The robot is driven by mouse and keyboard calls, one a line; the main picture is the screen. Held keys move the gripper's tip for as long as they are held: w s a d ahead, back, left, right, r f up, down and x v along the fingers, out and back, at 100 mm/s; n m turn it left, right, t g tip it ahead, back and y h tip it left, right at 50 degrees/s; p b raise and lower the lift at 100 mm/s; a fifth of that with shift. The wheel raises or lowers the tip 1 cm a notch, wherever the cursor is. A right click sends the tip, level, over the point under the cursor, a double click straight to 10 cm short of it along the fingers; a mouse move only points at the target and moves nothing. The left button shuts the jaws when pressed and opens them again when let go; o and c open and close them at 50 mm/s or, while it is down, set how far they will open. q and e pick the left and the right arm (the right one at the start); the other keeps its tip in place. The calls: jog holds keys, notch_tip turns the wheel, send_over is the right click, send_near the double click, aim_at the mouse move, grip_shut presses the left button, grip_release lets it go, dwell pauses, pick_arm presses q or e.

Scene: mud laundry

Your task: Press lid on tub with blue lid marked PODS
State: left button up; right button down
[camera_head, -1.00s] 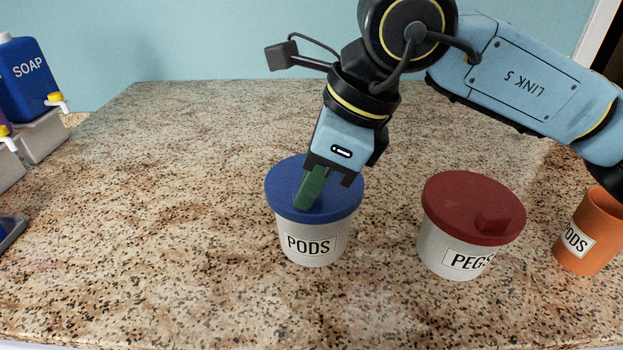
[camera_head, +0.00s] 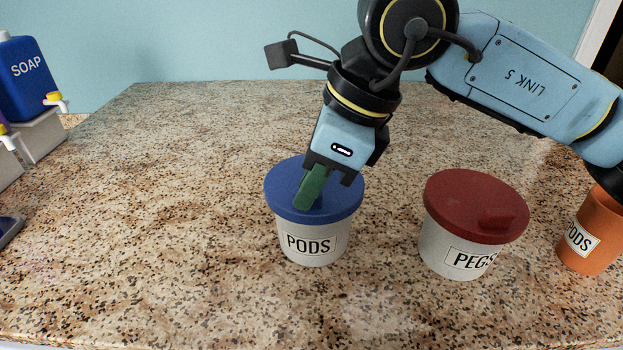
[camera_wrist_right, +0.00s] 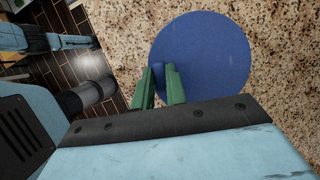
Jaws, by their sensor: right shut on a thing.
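The white tub marked PODS (camera_head: 312,246) stands upright on the counter, just left of the red-lidded tub. Its round blue lid (camera_head: 283,201) sits over the tub's mouth and looks about level; I cannot tell how tightly it fits. My right gripper (camera_head: 313,190) comes down from above with its green fingers at the lid's top. In the right wrist view the fingers (camera_wrist_right: 160,72) are shut on the blue knob (camera_wrist_right: 158,67) of the lid, near the lid's edge. In the head view the knob is mostly hidden behind the fingers. My left gripper does not show.
A tub marked PEGS with a red lid (camera_head: 465,196) stands to the right. An orange container marked PODS (camera_head: 592,232) is at the far right. A blue SOAP bottle (camera_head: 27,80) stands at the far left. The counter (camera_head: 150,210) left of the tub is clear.

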jog(key=shift+f+b, duration=0.2)
jog(key=shift+b, duration=0.3)
dwell(0.3)
jog(key=c, duration=0.9)
grip_release()
jog(key=shift+o, duration=0.2)
jog(key=shift+r, duration=0.15)
jog(key=shift+r+p, duration=2.15)
jog(key=shift+r, duration=1.75)
grip_shut()
